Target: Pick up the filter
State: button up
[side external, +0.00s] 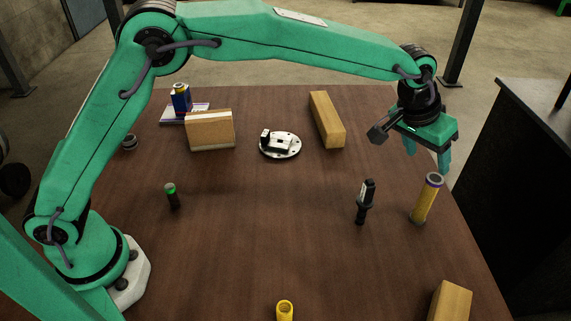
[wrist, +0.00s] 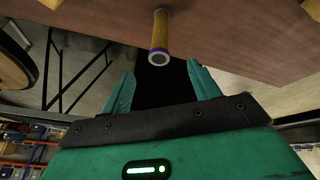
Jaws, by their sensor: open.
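The filter appears to be a yellow cylinder (side external: 426,200) with a purple-rimmed, grey-centred top. It stands upright near the right edge of the brown table. In the wrist view the filter (wrist: 160,35) shows at top centre, beyond the fingertips and roughly in line with the gap between them. My gripper (side external: 426,156) is open and empty, above and beyond the filter in the side view, with its fingers pointing down. The fingers (wrist: 160,72) also show apart in the wrist view, with nothing between them.
A black upright tool (side external: 365,202) stands left of the filter. Wooden blocks (side external: 327,120) (side external: 450,302), a round white plate with a part (side external: 280,145), a small dark cylinder (side external: 172,196), a yellow ring piece (side external: 285,310) and a blue can (side external: 181,100) are spread about. The table's middle is clear.

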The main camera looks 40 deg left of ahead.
aim_at(431, 179)
jog(key=shift+x, duration=4.2)
jog(key=shift+d+r, duration=0.1)
jog(key=shift+d, duration=0.05)
jog(key=shift+w, duration=0.1)
grip_shut()
